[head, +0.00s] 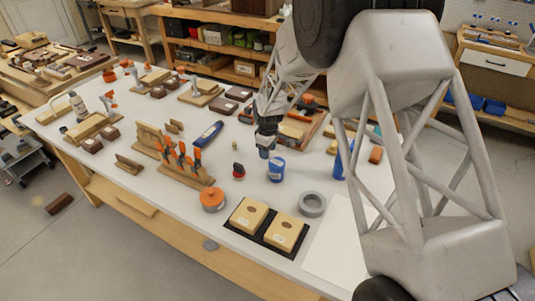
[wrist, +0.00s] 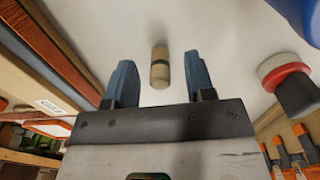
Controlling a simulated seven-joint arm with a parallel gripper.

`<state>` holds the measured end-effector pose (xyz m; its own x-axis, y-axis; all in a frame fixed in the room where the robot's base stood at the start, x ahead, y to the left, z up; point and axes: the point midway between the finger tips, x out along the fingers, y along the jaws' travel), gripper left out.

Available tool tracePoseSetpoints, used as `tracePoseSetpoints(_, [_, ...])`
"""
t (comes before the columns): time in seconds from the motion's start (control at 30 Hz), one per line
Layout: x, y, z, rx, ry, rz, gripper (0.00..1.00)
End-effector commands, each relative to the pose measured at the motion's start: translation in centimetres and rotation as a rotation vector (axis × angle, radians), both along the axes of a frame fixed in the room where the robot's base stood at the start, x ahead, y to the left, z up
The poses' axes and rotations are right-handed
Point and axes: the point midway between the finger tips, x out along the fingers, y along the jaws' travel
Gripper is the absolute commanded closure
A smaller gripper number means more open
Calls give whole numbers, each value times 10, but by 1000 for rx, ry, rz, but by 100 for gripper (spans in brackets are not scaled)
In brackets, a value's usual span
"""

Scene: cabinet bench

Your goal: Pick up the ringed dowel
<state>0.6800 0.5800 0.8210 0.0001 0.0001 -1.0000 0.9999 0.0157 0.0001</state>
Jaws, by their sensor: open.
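My gripper (wrist: 160,80) is open, with nothing held between the fingers. In the head view my gripper (head: 264,152) is over the middle of the bench; its exact height above the dowel cannot be told.
A blue can (head: 277,169) and a red-and-black object (head: 238,172) stand close by. A wooden rack with orange-handled tools (head: 187,170) is to the left, with a blue tool (head: 208,134) behind it. A wooden tray (head: 298,133) lies right of my gripper. Tape (head: 312,204) is in front.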

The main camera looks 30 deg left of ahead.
Motion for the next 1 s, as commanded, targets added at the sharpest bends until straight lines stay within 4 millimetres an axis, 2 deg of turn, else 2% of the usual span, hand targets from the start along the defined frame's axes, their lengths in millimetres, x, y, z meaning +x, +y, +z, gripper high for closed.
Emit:
tracePoseSetpoints(0.33, [0,0,0,0,0,0,50])
tracePoseSetpoints(0.67, [0,0,0,0,0,0,99])
tracePoseSetpoints(1.0, [0,0,2,0,0,0,100])
